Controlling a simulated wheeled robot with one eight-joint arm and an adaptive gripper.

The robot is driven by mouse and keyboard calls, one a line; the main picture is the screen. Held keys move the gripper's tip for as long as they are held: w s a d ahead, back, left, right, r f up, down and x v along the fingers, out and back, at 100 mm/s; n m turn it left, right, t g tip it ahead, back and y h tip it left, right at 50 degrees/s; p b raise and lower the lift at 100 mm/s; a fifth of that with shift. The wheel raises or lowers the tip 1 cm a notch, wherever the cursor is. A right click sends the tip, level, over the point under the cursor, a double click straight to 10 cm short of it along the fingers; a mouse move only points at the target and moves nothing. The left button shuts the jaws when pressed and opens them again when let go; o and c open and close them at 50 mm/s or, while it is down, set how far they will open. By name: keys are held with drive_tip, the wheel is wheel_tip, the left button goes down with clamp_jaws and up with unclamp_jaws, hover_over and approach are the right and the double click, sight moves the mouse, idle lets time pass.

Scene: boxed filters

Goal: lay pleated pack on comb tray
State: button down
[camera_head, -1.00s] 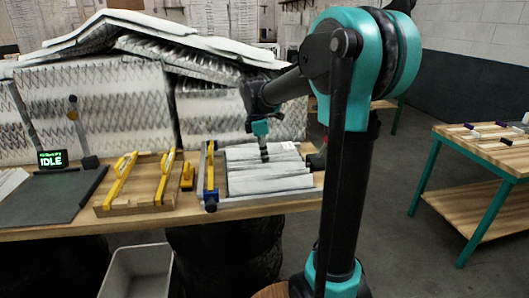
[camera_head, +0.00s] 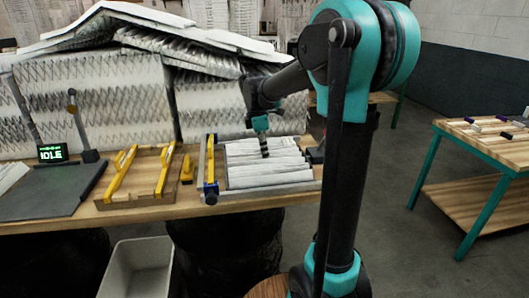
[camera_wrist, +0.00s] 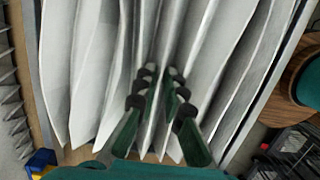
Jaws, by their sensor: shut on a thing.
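The pleated pack (camera_head: 268,179) is a white block of long folds. It sits in a grey-rimmed frame at the right of the bench. My gripper (camera_head: 265,153) points down into the middle of the pack. In the wrist view my gripper (camera_wrist: 161,78) has its dark fingertips close together, pinching folds of the pleated pack (camera_wrist: 90,75). The folds spread out on both sides of the fingers.
A blue and yellow clamp bar (camera_head: 210,170) stands at the frame's left edge, with a small yellow block (camera_head: 187,169) beside it. A dark plate (camera_head: 45,192) and an IDLE display (camera_head: 52,153) are further left. Large filter blocks (camera_head: 95,105) stand behind.

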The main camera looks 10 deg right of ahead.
drive_tip(key=c, duration=1.9)
unclamp_jaws()
drive_tip(key=shift+r, duration=0.15)
drive_tip(key=shift+r, duration=2.15)
drive_tip(key=shift+o, duration=0.6)
drive_tip(key=o, duration=0.4)
drive_tip(key=shift+o, duration=0.2)
